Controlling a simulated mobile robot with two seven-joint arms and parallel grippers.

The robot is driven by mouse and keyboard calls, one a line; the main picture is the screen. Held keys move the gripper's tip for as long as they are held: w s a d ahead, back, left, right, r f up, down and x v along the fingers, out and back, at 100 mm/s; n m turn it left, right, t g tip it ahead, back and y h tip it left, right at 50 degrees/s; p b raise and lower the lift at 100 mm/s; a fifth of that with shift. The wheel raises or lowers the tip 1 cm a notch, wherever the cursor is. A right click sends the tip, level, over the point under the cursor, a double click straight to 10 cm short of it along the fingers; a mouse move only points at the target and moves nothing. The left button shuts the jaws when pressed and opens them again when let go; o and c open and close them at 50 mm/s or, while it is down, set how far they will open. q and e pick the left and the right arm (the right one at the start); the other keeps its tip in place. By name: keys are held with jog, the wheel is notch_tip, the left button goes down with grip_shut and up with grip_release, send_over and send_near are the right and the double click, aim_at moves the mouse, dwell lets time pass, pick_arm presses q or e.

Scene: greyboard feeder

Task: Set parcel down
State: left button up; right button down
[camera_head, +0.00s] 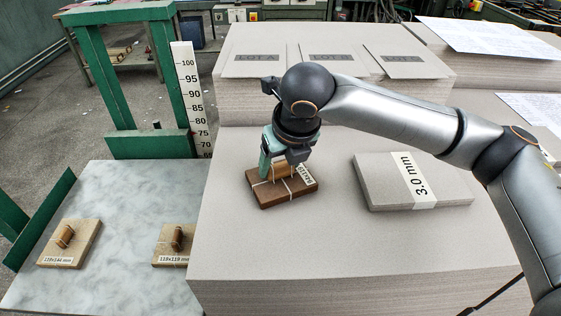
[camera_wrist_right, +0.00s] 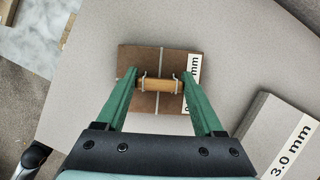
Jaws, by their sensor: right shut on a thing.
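The parcel (camera_head: 282,190) is a small brown block tied with pale string, with a wooden handle on top and a white label reading mm. It is at the top of the large greyboard stack (camera_head: 330,240); I cannot tell whether it touches the surface. My right gripper (camera_head: 278,165) is above it, its green fingers closed on the wooden handle. In the right wrist view the parcel (camera_wrist_right: 160,105) lies between and beyond the fingertips (camera_wrist_right: 160,85), and the fingers press the handle's ends. My left gripper is not in view.
A greyboard pack labelled 3.0 mm (camera_head: 410,182) lies right of the parcel. Two similar wooden blocks, one at the left (camera_head: 70,243) and one nearer (camera_head: 172,245), lie on the marble-look table (camera_head: 120,200). A taller stack with LOT sheets (camera_head: 330,58) stands behind. The stack's front is clear.

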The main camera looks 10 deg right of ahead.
grip_release()
dwell(0.3)
jog(key=p+v, duration=0.1)
jog(key=v, duration=1.1)
jog(key=shift+r, duration=0.15)
jog(key=shift+w, duration=0.1)
